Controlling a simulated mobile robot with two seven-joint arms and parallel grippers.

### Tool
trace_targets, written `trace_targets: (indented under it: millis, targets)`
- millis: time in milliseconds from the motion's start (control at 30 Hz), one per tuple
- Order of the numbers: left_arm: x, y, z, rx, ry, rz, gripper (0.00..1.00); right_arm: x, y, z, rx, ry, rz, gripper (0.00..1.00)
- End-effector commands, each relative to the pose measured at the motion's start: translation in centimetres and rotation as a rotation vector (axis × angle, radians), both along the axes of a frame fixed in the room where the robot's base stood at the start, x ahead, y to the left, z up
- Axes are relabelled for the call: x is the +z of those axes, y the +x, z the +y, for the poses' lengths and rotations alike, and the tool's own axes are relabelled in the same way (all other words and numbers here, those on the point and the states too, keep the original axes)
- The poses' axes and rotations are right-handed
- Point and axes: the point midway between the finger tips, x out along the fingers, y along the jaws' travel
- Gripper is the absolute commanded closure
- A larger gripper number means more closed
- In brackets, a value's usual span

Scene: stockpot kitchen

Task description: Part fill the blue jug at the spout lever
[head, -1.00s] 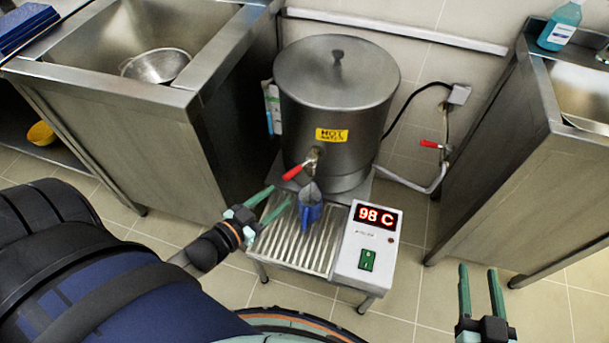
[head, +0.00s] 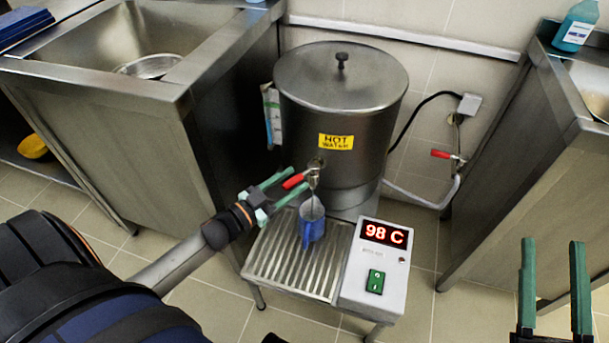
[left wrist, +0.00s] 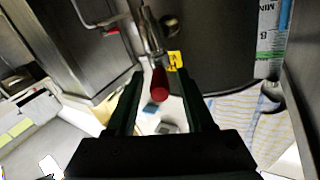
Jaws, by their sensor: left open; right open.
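The blue jug (head: 312,229) stands upright on the slatted drip tray (head: 270,262), under the spout (head: 313,174) of the hot-water boiler. A thin pale streak runs from the spout into the jug mouth and looks like water. The jug's fill level cannot be read. The red spout lever (head: 293,181) sticks out to the left. My left gripper (head: 298,179) is open with its fingers on either side of the lever; in the left wrist view the lever (left wrist: 160,86) shows between the fingertips. My right gripper (head: 552,242) is open and empty at the lower right.
The steel boiler (head: 338,110) stands behind the tray. A control box (head: 374,264) reading 98 C, with a green switch, is right of the jug. Steel sink units flank both sides. A red-handled wall valve (head: 443,154) and pipe are at the right. Tiled floor lies in front.

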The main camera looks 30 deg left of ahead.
Motion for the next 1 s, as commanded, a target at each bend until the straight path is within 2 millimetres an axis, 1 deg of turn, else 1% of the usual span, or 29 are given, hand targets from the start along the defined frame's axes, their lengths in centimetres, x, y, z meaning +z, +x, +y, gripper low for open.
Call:
trace_targets:
  millis: [33,100,200,300,467,700,767,1000]
  targets:
    - [-0.1,0.9,-0.2,0.001,0.0,-0.002,0.47,0.8,-0.4,0.1,0.007,-0.001,-0.043,0.5]
    - [-0.1,1.9,-0.5,0.0,0.0,-0.002,0.47,1.9,-1.0,0.2,0.018,-0.002,-0.098,0.5]
    - [-0.1,3.0,-0.8,0.001,0.0,-0.001,0.47,3.3,-1.8,0.4,0.029,-0.003,-0.162,0.5]
    - [-0.1,3.7,-1.1,0.0,-0.001,0.0,0.47,4.1,-2.4,0.5,0.038,-0.004,-0.206,0.5]
    - [-0.1,4.2,-1.2,0.001,0.0,0.002,0.47,4.8,-2.9,0.5,0.045,-0.003,-0.238,0.5]
    - [-0.1,4.2,-1.2,0.001,0.0,0.002,0.47,4.9,-3.0,0.6,0.046,-0.003,-0.242,0.5]
    - [0.0,4.2,-1.3,0.001,0.0,0.002,0.53,4.9,-3.0,0.6,0.045,-0.003,-0.241,0.5]
    - [0.0,4.2,-1.2,0.001,-0.001,0.001,0.8,4.9,-3.0,0.6,0.046,-0.003,-0.241,0.5]
